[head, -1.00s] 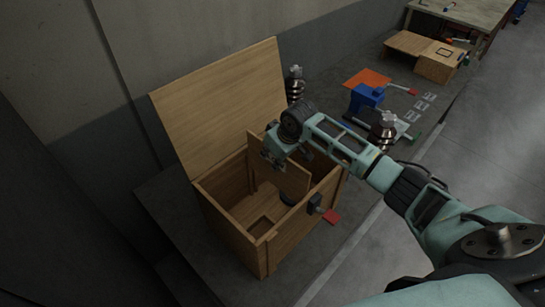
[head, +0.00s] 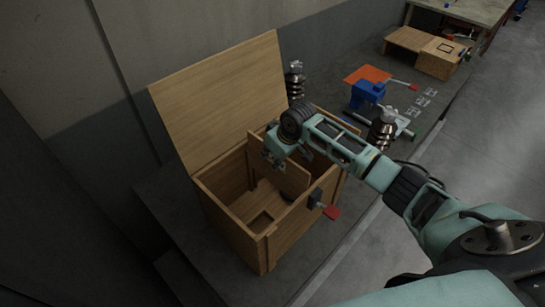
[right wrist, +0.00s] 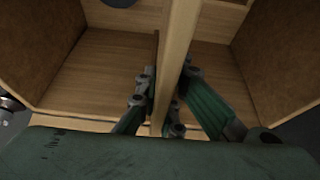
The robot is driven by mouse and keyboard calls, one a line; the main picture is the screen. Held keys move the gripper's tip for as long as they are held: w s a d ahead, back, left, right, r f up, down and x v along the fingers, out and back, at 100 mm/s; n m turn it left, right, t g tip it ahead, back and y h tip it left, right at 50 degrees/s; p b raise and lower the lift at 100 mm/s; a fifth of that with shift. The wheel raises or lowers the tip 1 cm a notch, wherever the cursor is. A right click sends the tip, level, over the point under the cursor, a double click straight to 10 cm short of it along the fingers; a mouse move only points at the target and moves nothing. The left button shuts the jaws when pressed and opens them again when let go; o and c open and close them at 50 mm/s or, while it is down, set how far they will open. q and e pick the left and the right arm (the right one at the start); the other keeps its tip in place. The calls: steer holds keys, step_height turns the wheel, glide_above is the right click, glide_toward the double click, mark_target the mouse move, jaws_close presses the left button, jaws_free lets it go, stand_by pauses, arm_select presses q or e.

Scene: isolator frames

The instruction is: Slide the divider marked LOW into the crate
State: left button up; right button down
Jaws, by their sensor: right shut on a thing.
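The open wooden crate (head: 227,218) stands on the dark bench with its lid (head: 222,95) tilted back. My right gripper (head: 274,163) is over the crate, shut on the top edge of a wooden divider (head: 293,181). The divider is upright, with its lower part inside the crate. In the right wrist view the divider (right wrist: 181,45) runs between the fingers (right wrist: 168,103), with crate space on both sides. No LOW marking is readable. How the divider's hidden lower edge sits cannot be told. My left gripper is not in view.
A dark latch with a red handle (head: 331,212) is on the crate's front. A blue block (head: 367,95), an orange sheet (head: 368,75) and dark ribbed metal posts (head: 382,128) stand to the right. Wooden boxes (head: 440,60) are farther back. A wall is behind the lid.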

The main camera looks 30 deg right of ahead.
mark_target(283, 169)
steer(key=shift+f+b, duration=1.8)
steer(key=shift+f, duration=1.5)
steer(key=shift+f+b, duration=2)
steer(key=shift+f, duration=1.2)
steer(key=c, duration=1.8)
jaws_free()
steer(key=v, duration=1.2)
steer(key=shift+w+r, duration=0.1)
